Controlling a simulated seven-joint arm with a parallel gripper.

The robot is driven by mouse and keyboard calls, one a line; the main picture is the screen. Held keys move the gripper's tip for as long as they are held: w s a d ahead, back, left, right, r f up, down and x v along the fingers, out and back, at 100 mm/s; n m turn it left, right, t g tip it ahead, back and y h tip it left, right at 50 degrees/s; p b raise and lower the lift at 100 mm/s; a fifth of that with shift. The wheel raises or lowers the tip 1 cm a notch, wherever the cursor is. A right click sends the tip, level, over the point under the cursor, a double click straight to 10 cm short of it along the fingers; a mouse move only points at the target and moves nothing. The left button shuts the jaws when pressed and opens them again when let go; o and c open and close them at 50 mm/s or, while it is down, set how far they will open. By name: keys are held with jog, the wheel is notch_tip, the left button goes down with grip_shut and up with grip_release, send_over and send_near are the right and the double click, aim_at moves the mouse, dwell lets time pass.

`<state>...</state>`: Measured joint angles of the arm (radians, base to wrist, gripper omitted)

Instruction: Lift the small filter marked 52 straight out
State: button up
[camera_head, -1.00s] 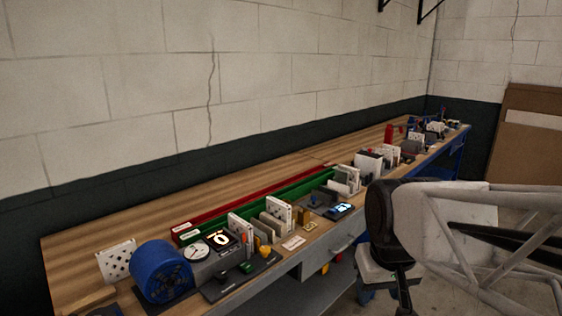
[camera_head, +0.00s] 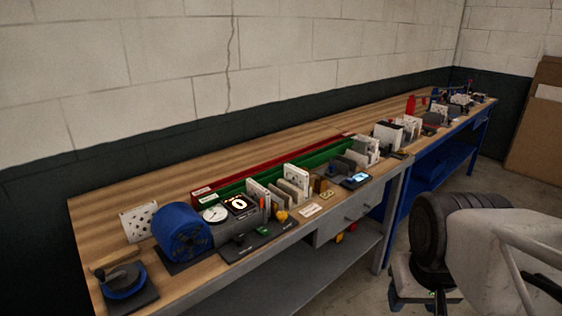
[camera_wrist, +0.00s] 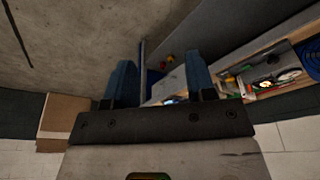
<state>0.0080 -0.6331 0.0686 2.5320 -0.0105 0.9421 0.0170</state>
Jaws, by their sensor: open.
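Several boxed filters (camera_head: 296,182) stand upright in a row on the workbench in the head view, white and tan slabs in front of the green tray. Their markings are too small to read, so I cannot tell which one is the small filter marked 52. My gripper (camera_wrist: 160,88) shows in the wrist view with its two blue fingers apart and nothing between them. It is away from the bench, which lies sideways at the right of that view. In the head view my arm is at the lower right, clear of the filters.
A green tray (camera_head: 232,189) and a red tray (camera_head: 228,182) lie along the bench. A phone-like device (camera_head: 356,179) lies right. The back of the wooden bench top is bare.

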jog(key=w+a+r+n, duration=0.1)
jog(key=w+a+r, duration=0.1)
jog(key=w, duration=0.5)
jog(key=w+a+r+n, duration=0.1)
jog(key=w+a+r, duration=0.2)
jog(key=w, duration=0.5)
jog(key=n+g, duration=0.3)
jog(key=n, duration=0.4)
send_over(258, 186)
jog(key=f, duration=0.9)
jog(key=shift+s+d, duration=0.15)
jog(key=shift+d, duration=0.25)
jog(key=shift+w+a+f, duration=0.3)
jog(key=shift+a, duration=0.15)
jog(key=shift+f, duration=1.3)
